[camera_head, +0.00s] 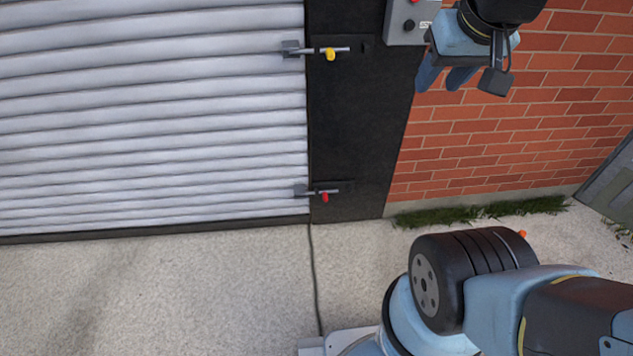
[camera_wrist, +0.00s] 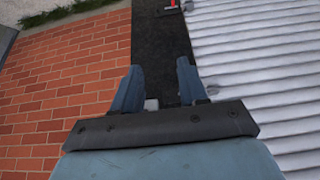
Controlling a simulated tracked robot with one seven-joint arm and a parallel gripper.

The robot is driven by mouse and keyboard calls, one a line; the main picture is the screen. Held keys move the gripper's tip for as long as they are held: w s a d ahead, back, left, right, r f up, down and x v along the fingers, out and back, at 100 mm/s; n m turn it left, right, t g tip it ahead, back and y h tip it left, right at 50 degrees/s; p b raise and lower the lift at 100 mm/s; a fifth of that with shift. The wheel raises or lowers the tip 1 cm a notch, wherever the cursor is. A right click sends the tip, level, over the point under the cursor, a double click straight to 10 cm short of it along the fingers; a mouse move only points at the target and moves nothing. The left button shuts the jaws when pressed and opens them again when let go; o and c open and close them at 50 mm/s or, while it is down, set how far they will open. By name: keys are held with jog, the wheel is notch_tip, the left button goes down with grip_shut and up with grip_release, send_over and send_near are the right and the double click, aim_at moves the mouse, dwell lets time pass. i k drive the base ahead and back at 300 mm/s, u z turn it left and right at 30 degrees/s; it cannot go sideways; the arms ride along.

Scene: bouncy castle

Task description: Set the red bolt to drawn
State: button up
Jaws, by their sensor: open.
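The red bolt (camera_head: 325,197) is low on the black door post, a grey rod with a red knob. Its rod lies level and reaches left to a grey bracket (camera_head: 301,190) at the shutter's edge. In the wrist view the red bolt (camera_wrist: 171,6) shows only at the top edge, partly cut off. My gripper (camera_head: 443,84) is open and empty, up and to the right of the red bolt, in front of the brick wall and well apart from it. Its two blue fingers (camera_wrist: 160,72) also show in the wrist view, spread apart.
A yellow bolt (camera_head: 330,55) sits higher on the same black post (camera_head: 350,130). A grey control box (camera_head: 408,22) is beside my gripper. The ribbed shutter (camera_head: 150,110) fills the left. A dark cable (camera_head: 314,270) runs down the pale ground. A grey panel (camera_head: 610,185) stands at right.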

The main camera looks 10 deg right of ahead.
aim_at(324, 193)
jog(key=z, duration=1)
jog(key=k, duration=0.95)
jog(key=u, duration=1.05)
jog(key=i, duration=1)
jog(key=z, duration=0.1)
